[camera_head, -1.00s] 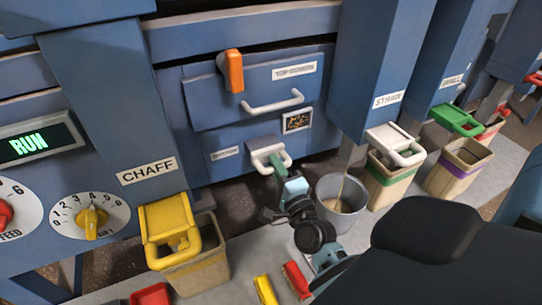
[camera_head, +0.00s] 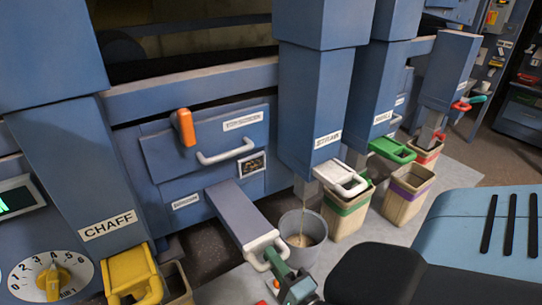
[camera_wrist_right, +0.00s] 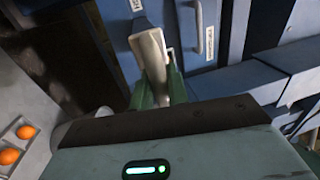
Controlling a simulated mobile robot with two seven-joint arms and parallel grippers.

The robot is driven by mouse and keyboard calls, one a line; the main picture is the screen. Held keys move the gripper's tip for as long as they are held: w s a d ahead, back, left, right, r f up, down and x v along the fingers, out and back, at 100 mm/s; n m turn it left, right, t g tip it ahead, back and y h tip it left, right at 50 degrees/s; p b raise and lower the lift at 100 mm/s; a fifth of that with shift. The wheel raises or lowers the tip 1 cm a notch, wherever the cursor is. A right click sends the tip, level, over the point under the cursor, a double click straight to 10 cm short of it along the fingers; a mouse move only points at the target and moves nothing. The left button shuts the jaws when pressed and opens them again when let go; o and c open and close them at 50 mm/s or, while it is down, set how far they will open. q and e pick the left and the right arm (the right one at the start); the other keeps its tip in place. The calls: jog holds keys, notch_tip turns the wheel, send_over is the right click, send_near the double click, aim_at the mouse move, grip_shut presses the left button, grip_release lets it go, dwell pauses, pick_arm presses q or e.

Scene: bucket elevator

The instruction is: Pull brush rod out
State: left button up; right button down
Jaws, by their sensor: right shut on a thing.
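A long grey rod (camera_head: 236,208) with a white loop handle (camera_head: 262,243) sticks out from the lower slot of the blue machine front in the head view. A small label (camera_head: 185,202), too small to read surely, is beside the slot. My right gripper (camera_head: 274,259) has its green fingers shut on the handle at the rod's outer end. In the right wrist view the pale handle (camera_wrist_right: 151,52) stands between the green fingers (camera_wrist_right: 168,88). The rod's inner end is hidden in the machine. My left gripper is not in view.
A grey bucket (camera_head: 303,240) stands just right of the rod under a thin falling stream. The upper drawer handle (camera_head: 226,151) and orange lever (camera_head: 184,127) are above. The yellow chaff gate (camera_head: 131,272) is left. Lidless bins (camera_head: 345,212) stand right.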

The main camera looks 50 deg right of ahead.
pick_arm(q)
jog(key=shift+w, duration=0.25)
pick_arm(e)
jog(key=shift+s+f, duration=0.1)
jog(key=c, duration=1.8)
grip_release()
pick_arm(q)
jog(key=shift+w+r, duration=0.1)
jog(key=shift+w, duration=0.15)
pick_arm(e)
jog(key=o, duration=0.4)
jog(key=shift+s, duration=0.15)
pick_arm(q)
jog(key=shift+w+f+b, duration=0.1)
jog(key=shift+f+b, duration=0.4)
jog(key=shift+b, duration=0.2)
pick_arm(e)
jog(key=v, duration=0.7)
jog(key=shift+s, duration=0.4)
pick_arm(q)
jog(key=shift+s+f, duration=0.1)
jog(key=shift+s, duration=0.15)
pick_arm(e)
jog(key=shift+a, duration=0.15)
